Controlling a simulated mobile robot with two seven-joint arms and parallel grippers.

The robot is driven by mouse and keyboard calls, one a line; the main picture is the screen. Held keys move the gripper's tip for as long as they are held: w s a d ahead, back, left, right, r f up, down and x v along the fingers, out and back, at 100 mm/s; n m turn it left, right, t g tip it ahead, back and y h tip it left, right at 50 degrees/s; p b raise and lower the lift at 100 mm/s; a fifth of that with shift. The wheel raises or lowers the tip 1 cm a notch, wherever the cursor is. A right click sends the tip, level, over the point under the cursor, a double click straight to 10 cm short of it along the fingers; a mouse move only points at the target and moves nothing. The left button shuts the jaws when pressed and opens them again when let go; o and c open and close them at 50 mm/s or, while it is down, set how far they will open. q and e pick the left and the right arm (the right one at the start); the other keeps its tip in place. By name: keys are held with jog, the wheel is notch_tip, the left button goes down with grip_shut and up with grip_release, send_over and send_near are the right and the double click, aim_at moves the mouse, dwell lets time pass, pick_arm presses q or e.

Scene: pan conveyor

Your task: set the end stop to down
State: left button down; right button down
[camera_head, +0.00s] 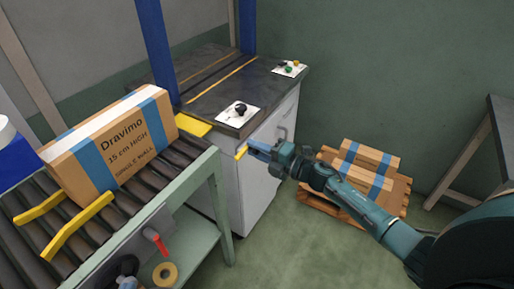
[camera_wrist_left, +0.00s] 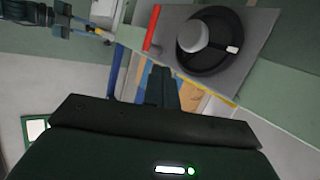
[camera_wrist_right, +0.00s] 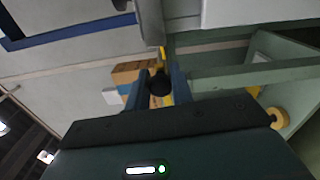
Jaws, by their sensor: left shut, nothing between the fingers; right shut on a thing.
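A yellow plate (camera_head: 194,125) shows at the far end of the roller conveyor, beside the carton; it looks like the end stop, and I cannot tell whether it is up or down. My right gripper (camera_head: 250,149) is at the front of the grey cabinet, close to a short yellow bar (camera_head: 240,152). In the right wrist view it is shut on a black round knob (camera_wrist_right: 160,83), with yellow behind it. My left gripper (camera_wrist_left: 160,86) is shut and empty below a grey panel (camera_wrist_left: 222,73) with a red handle (camera_wrist_left: 153,28) and a black round part (camera_wrist_left: 207,40).
A tape roll (camera_head: 165,273) is at the conveyor's near side. The cabinet top carries control plates with knobs (camera_head: 240,110). Cartons (camera_head: 368,158) sit on a pallet behind my right arm.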

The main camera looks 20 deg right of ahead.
pick_arm(q)
jog(key=shift+f, duration=0.1)
dwell(0.3)
pick_arm(e)
jog(key=c, duration=1.5)
grip_release()
jog(key=shift+c, duration=0.2)
jog(key=shift+o, duration=1.3)
pick_arm(q)
jog(key=shift+r, duration=0.2)
jog(key=shift+w+f, duration=0.1)
jog(key=shift+f, duration=0.05)
pick_arm(e)
jog(key=v, duration=1.3)
